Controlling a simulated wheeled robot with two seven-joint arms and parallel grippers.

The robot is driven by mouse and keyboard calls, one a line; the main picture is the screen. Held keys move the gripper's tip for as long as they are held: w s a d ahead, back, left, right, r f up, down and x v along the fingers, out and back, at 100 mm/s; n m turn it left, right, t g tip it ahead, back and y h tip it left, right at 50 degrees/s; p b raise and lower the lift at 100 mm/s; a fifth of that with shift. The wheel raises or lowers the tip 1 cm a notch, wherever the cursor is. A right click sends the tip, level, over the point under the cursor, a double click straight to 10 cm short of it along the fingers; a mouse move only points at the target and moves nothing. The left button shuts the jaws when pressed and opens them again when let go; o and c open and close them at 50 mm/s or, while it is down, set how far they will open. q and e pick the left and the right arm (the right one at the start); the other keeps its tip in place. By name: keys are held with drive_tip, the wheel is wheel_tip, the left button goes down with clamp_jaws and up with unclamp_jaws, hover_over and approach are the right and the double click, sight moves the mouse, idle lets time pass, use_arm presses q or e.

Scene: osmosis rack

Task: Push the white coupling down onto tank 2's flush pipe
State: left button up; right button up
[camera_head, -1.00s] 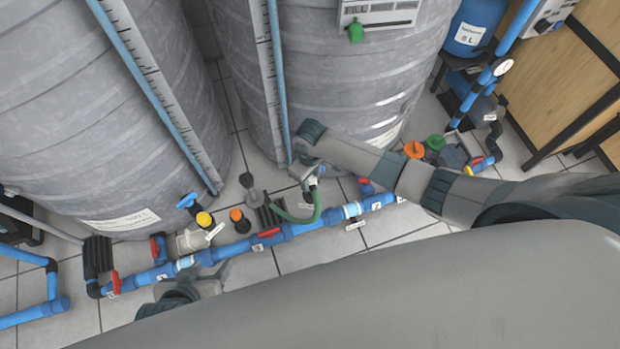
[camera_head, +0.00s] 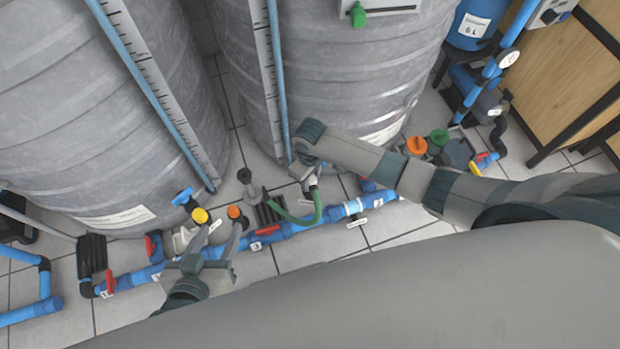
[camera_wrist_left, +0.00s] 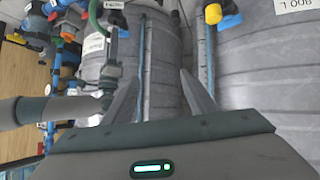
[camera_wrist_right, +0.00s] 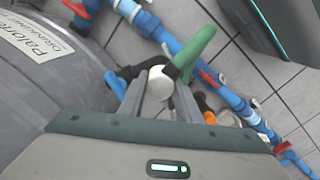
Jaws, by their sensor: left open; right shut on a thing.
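The white coupling (camera_wrist_right: 160,83) sits between the fingers of my right gripper (camera_wrist_right: 159,100), which is shut on it. A green hose (camera_wrist_right: 198,50) runs from the coupling. In the head view my right gripper (camera_head: 308,178) is low at the foot of the right-hand grey tank (camera_head: 330,80), and the hose (camera_head: 307,216) curves down to the left. The flush pipe's end is not clearly visible, so I cannot tell whether the coupling touches it. My left gripper (camera_head: 208,250) is open and empty above the blue floor pipe; its spread fingers also show in the left wrist view (camera_wrist_left: 160,92).
A blue pipe (camera_head: 290,229) with red valve handles runs along the tiled floor before the tanks. Yellow (camera_head: 200,215) and orange (camera_head: 234,212) caps stand near my left gripper. Another grey tank (camera_head: 90,120) is on the left.

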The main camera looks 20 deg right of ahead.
drive_tip(key=shift+f+b, duration=1)
drive_tip(key=shift+b, duration=0.1)
use_arm(q)
drive_tip(key=w+d+r+t+h, duration=0.1)
drive_tip(key=w+d+r+t, duration=0.1)
drive_tip(key=r+t, duration=0.3)
drive_tip(key=shift+w+d+r+h, duration=0.35)
drive_tip(key=shift+w+r, duration=0.2)
drive_tip(key=shift+r, duration=0.85)
drive_tip(key=shift+r, duration=0.15)
drive_tip(key=shift+r+p, duration=0.3)
drive_tip(key=shift+p, duration=0.1)
drive_tip(key=shift+r+p, duration=1)
idle(0.4)
drive_tip(key=shift+f, duration=0.2)
use_arm(e)
drive_tip(key=shift+f, duration=0.45)
